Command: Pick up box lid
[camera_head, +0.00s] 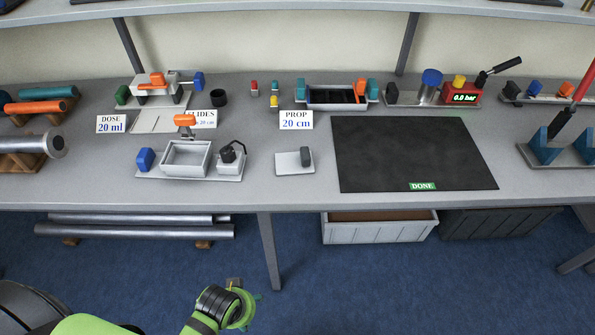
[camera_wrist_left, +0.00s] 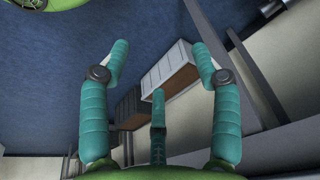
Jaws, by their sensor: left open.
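A small open white box (camera_head: 186,158) stands on a pale base plate on the table, left of centre. An orange knob (camera_head: 184,120) stands at its back edge. A flat pale plate with a dark grey upright grip (camera_head: 306,157) lies to the right of the box; I cannot tell which of these parts is the box lid. My left gripper (camera_head: 248,302) is low in front of the table, mostly hidden behind its wrist. In the left wrist view its teal fingers (camera_wrist_left: 158,62) are spread with nothing between them. My right gripper is not in view.
The table (camera_head: 270,193) has its front edge and a leg between my left gripper and the box. A black mat (camera_head: 410,150) lies to the right. A blue knob (camera_head: 145,159) and a small black-topped part (camera_head: 231,155) flank the box. A white bin (camera_head: 375,228) stands below the table.

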